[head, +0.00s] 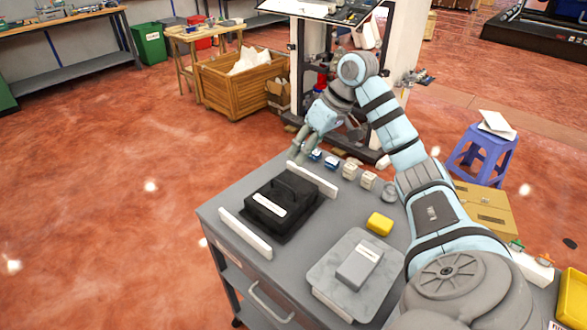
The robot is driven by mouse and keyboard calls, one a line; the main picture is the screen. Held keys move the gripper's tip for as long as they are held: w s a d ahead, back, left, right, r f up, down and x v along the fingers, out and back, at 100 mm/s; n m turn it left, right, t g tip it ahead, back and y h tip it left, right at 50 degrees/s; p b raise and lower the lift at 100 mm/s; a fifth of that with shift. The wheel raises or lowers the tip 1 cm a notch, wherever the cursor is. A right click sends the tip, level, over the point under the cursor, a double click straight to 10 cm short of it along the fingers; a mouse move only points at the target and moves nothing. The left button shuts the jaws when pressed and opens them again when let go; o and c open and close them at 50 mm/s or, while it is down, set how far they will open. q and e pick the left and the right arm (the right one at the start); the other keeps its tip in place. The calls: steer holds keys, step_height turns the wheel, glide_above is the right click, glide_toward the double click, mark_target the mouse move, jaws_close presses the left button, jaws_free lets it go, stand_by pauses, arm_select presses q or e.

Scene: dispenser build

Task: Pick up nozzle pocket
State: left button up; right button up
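My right gripper (302,156) points down at the far edge of the grey cart top, beside the left end of a row of small parts. Its fingers are small and partly overlap, so I cannot tell whether they are open or shut or hold anything. The row has a blue-and-white part (331,163), another blue part (315,155) close to the fingers, cream parts (350,170) and a grey round part (389,192). I cannot tell which of these is the nozzle pocket. My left gripper is not in view.
On the cart (222,238) are a black case (283,198), white bars (245,233), a yellow block (380,223) and a grey box (359,265) on a grey plate (322,277). My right arm passes over the cart's right side. A black-framed machine (297,70) stands behind the cart.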

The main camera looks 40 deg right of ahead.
steer(key=b, duration=0.1)
glide_toward(285, 182)
steer(key=a+f, duration=0.4)
steer(key=a, duration=0.1)
steer(key=shift+w+a+f, duration=0.1)
steer(key=shift+a+f, duration=0.05)
steer(key=shift+f, duration=0.25)
jaws_close()
